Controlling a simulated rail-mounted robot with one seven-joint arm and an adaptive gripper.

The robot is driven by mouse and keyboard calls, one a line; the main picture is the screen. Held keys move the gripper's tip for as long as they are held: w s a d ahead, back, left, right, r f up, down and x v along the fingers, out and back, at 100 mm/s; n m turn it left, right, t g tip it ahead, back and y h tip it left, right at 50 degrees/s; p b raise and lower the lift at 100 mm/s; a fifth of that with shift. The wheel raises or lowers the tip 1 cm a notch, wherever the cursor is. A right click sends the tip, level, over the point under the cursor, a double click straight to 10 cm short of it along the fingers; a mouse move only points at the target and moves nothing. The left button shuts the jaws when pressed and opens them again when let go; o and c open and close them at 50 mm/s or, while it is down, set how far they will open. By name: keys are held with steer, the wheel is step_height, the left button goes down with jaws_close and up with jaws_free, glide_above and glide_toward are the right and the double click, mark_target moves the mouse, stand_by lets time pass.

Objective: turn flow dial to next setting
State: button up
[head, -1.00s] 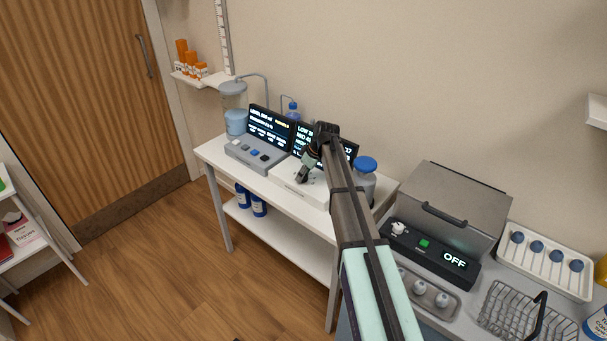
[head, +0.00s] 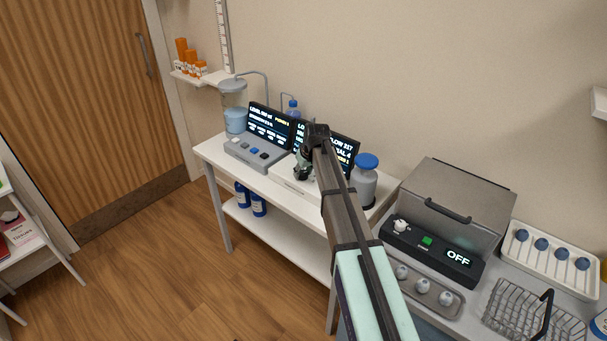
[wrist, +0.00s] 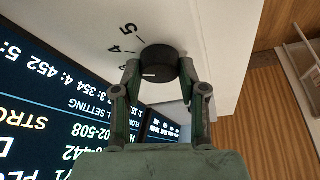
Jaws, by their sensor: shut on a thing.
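The flow dial (wrist: 158,62) is a round black knob with a short white mark, on a white panel in the wrist view. Printed numbers, including 5 and 4, curve beside it. My gripper (wrist: 160,70) has one finger on each side of the dial and is shut on it. In the head view my gripper (head: 303,168) is over the white dial unit (head: 291,187) on the white table, and the dial is hidden behind it. The dial unit's dark screen (head: 341,148) stands behind my gripper, partly covered by my arm.
A grey console (head: 252,155) with a lit screen (head: 270,124) stands close on the left. A blue-capped bottle (head: 364,183) stands close on the right. Further right is a steel box (head: 454,207) with a control panel reading OFF. The wooden floor (head: 170,270) in front is open.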

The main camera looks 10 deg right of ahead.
steer(key=m+h, duration=0.1)
steer(key=m, duration=0.1)
steer(key=m+h+b, duration=0.1)
steer(key=m, duration=0.2)
steer(key=shift+a+f+m, duration=0.15)
steer(key=shift+m, duration=0.15)
steer(key=shift+m+g+h+b, duration=0.3)
steer(key=shift+m+h+b, duration=0.35)
steer(key=shift+m, duration=1.45)
steer(key=shift+h, duration=0.25)
steer(key=o, duration=1.1)
steer(key=shift+o, duration=0.2)
steer(key=v, duration=1.2)
